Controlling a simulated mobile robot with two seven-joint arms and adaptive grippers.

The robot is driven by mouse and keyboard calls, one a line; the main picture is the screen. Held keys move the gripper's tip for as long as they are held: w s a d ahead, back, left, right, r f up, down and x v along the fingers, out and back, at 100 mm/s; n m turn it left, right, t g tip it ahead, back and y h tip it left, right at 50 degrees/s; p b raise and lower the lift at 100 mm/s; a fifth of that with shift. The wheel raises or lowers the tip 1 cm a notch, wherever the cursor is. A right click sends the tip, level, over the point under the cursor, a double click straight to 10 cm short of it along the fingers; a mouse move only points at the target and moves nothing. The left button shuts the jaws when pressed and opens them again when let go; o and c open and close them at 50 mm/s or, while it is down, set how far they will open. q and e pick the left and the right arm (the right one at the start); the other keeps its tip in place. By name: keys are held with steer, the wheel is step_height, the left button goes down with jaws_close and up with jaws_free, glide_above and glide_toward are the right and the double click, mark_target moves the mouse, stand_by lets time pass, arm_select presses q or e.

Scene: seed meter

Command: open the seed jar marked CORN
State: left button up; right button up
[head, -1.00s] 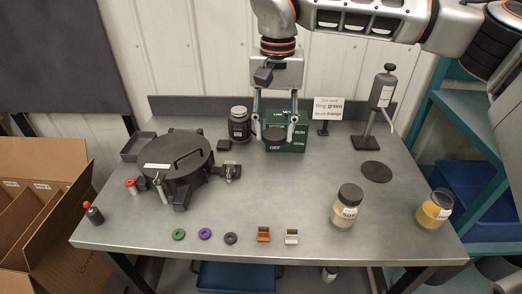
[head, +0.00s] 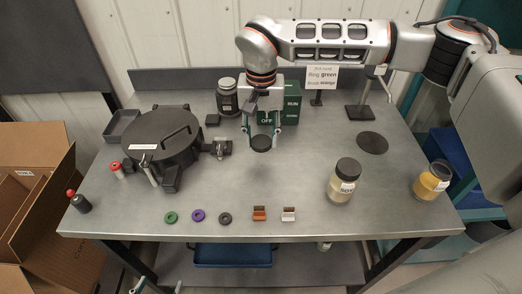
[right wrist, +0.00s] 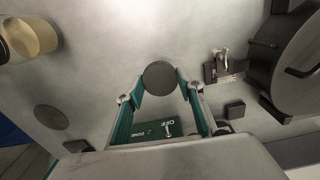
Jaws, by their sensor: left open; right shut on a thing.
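A jar with yellow contents (head: 430,183) stands at the table's right edge; its label is too small to read, and no dark lid shows on it. A jar of pale contents marked SOY (head: 341,188) has a dark lid and stands left of it. My right gripper (head: 261,141) is shut on a round black lid-like disc (right wrist: 160,78), held above the table in front of the green box (head: 291,103). My left gripper (head: 158,287) is open and empty at the bottom edge, below the table's front; only its fingertips show.
A black round seed meter (head: 162,137) stands at the left, with a dark-lidded jar (head: 227,100) behind it. Several rings and two small clips, orange (head: 260,213) and white (head: 289,214), line the front. A dark round pad (head: 372,143) lies at right. The table's middle is clear.

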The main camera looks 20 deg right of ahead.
mark_target(261, 159)
steer(key=shift+f, duration=2.75)
steer(key=o, duration=1.2)
steer(key=shift+f, duration=0.1)
steer(key=shift+o, duration=0.2)
step_height(261, 159, up, 12)
steer(key=shift+r, duration=0.1)
